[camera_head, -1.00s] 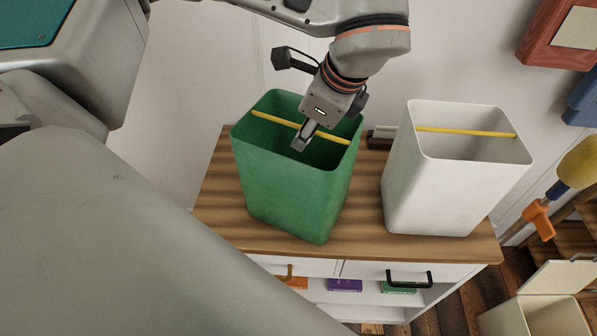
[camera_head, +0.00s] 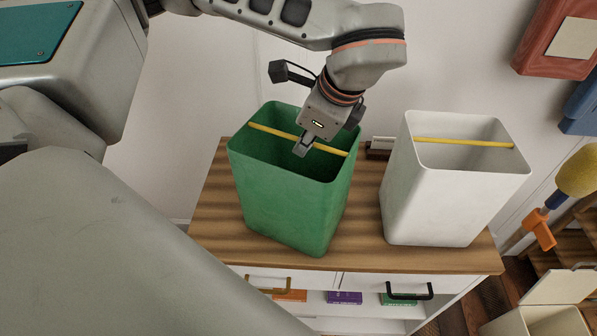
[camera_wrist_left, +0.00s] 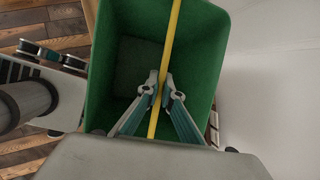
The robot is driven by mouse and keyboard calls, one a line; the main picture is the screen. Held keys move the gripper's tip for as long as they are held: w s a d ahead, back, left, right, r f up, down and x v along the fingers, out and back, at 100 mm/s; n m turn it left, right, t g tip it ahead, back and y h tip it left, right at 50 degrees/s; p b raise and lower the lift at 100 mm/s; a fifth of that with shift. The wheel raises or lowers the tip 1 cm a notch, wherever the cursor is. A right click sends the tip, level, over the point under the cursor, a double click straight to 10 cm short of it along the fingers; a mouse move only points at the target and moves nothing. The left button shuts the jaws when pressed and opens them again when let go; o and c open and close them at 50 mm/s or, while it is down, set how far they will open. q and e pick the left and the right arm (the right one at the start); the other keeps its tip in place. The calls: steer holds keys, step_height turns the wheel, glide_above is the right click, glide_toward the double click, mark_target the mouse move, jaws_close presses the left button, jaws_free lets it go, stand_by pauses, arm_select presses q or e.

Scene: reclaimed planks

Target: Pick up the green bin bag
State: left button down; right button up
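The green bin bag (camera_head: 290,200) is an open-topped, square green container with a yellow bar across its mouth. It stands upright on the wooden top of a cabinet. My left gripper (camera_head: 302,149) points down into its mouth at the middle of the bar. In the left wrist view, the gripper (camera_wrist_left: 160,88) has its two fingertips close against either side of the yellow bar, shut on it. The green bin bag (camera_wrist_left: 205,50) fills much of that view, and its inside is empty where visible. My right gripper is not in view.
A white bin (camera_head: 440,195) with a similar yellow bar stands to the right on the cabinet top (camera_head: 365,245), with a gap between. A wall is close behind. Red and blue items (camera_head: 556,40) hang at upper right. A pale box (camera_head: 545,320) sits lower right.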

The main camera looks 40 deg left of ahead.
arm_select(q)
steer(key=shift+r, duration=0.1)
steer(key=shift+r+p, duration=0.35)
steer(key=shift+p, duration=0.55)
step_height(320, 180, up, 20)
steer(key=shift+f+b, duration=0.15)
steer(key=shift+b, duration=0.2)
steer(key=shift+f, duration=0.1)
